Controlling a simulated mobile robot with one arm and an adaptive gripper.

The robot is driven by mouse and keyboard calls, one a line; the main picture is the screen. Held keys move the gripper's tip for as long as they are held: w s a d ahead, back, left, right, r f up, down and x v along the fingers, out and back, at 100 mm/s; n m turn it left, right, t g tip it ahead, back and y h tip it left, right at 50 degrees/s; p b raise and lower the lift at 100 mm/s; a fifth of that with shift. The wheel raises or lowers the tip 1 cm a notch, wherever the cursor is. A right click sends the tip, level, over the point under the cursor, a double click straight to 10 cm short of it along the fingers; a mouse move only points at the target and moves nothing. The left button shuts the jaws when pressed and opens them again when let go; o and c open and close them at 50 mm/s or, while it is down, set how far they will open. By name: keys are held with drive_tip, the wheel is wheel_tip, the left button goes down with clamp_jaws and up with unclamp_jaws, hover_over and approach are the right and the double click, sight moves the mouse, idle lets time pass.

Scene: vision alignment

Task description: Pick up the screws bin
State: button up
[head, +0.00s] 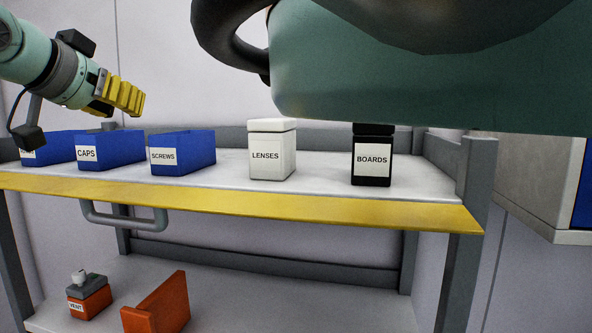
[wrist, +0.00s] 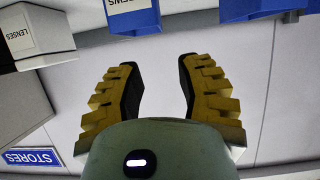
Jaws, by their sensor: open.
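The screws bin (head: 185,155) is a blue open box with a white label reading SCREWS, standing on the upper shelf in the head view. In the wrist view it shows cut off at the top edge (wrist: 133,22). My gripper (head: 122,96) has yellow ribbed fingers and hovers above the bins, up and to the left of the screws bin in the head view. In the wrist view my gripper (wrist: 159,70) is open, with nothing between its fingers. It is apart from the screws bin.
The blue caps bin (head: 105,151) stands left of the screws bin, with another blue bin (head: 35,151) beyond it. A white lenses box (head: 272,150) and a black boards box (head: 373,158) stand to the right. The shelf (head: 325,175) has a yellow front edge.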

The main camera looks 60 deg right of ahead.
sight(185, 151)
drive_tip(key=p+x, duration=0.2)
drive_tip(key=x, duration=0.1)
drive_tip(key=p+x, duration=0.3)
drive_tip(key=shift+w+d+r+p, duration=0.1)
drive_tip(key=shift+d+p, duration=0.2)
drive_tip(key=shift+d, duration=0.15)
drive_tip(key=shift+w+d+f, duration=0.1)
drive_tip(key=shift+d+f, duration=0.15)
drive_tip(key=shift+f, duration=0.05)
drive_tip(key=p+x, duration=0.2)
drive_tip(key=p, duration=0.2)
drive_tip(key=shift+w+d+f+p, duration=0.1)
drive_tip(key=shift+d+f+p, duration=0.1)
drive_tip(key=shift+p, duration=0.15)
drive_tip(key=shift+p+x, duration=1.05)
drive_tip(key=shift+x, duration=0.1)
drive_tip(key=shift+w+f, duration=0.15)
drive_tip(key=shift+f, duration=0.1)
clamp_jaws()
